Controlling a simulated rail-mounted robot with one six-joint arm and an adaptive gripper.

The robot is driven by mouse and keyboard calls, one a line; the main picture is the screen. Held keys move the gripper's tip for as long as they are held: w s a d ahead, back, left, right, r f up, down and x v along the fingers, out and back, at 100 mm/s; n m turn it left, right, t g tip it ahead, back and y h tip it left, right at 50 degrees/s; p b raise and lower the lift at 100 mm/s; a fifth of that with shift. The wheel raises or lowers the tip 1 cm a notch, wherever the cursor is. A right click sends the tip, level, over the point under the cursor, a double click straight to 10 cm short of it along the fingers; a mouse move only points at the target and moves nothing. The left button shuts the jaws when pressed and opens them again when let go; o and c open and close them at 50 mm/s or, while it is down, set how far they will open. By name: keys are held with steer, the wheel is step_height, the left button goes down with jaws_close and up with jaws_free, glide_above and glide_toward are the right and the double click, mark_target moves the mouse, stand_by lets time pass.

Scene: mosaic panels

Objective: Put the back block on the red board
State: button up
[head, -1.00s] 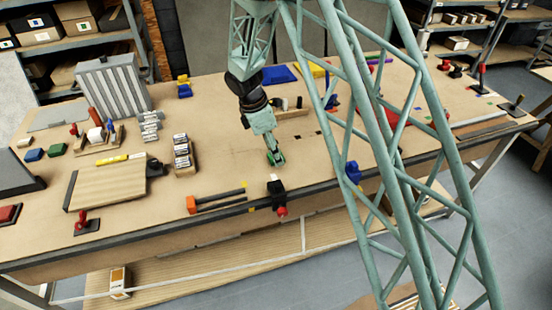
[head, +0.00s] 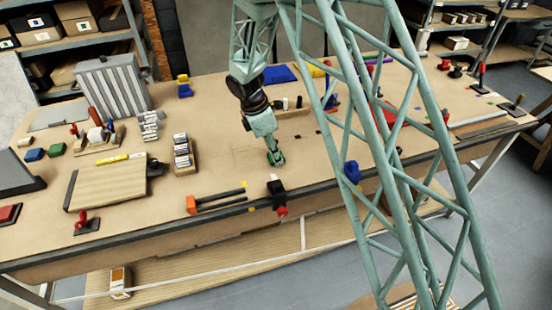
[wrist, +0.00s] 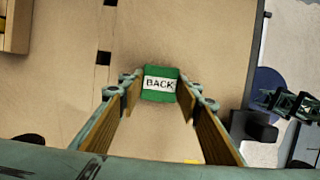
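The back block (wrist: 160,84) is green, with a white label reading "BACK". In the wrist view it sits between the fingertips of my gripper (wrist: 160,92), with the pads very close on both sides. I cannot tell whether the pads touch it. In the head view my gripper (head: 275,155) points down over the middle of the bench, with green at its tip. Whether the block rests on the bench or is just above it is unclear. A red surface (head: 387,114), apparently the red board, lies to the right, partly hidden behind my lattice column.
An orange-ended tool (head: 217,199) and a black-and-red clamp (head: 278,197) lie at the bench's front edge. Small white-labelled blocks (head: 183,155) stand to the left, near a wooden board (head: 108,185). A blue piece (head: 352,171) is at the right front. Bench around the gripper is mostly clear.

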steer(key=shift+c, duration=0.7)
steer(key=shift+r, duration=0.45)
step_height(320, 180, up, 9)
steer(key=shift+d, duration=0.1)
stand_by(0.8)
